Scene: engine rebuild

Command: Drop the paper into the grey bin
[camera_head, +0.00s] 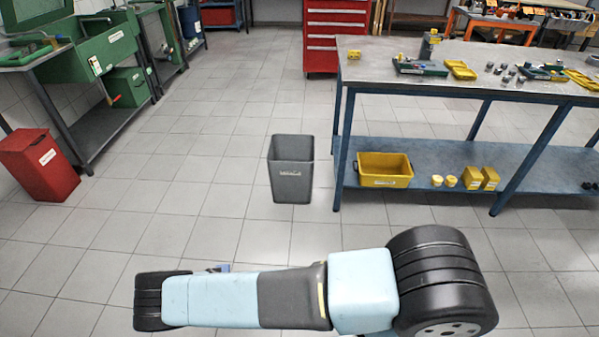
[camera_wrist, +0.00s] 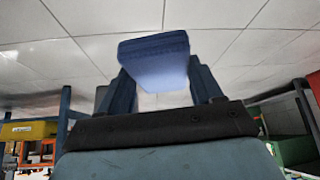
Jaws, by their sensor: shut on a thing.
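The paper (camera_wrist: 150,48) is a blue, block-like wad with a paler face in the wrist view. My gripper (camera_wrist: 160,74) is shut on it, with one blue finger at each side. The grey bin (camera_head: 291,172) is an upright, open-topped square bin with a label, standing on the floor in the middle of the head view. My arm lies across the bottom of that view, nearer than the bin. Only a small blue bit shows behind the arm there, and I cannot tell whether it is gripper or paper. The inside bottom of the bin is hidden.
A red bin (camera_head: 38,164) stands at the left beside green machines. A workbench (camera_head: 376,72) with a blue lower shelf stands close right of the grey bin; a yellow crate (camera_head: 385,181) is on that shelf. A red tool cabinet (camera_head: 336,36) stands behind. Tiled floor left of the grey bin is clear.

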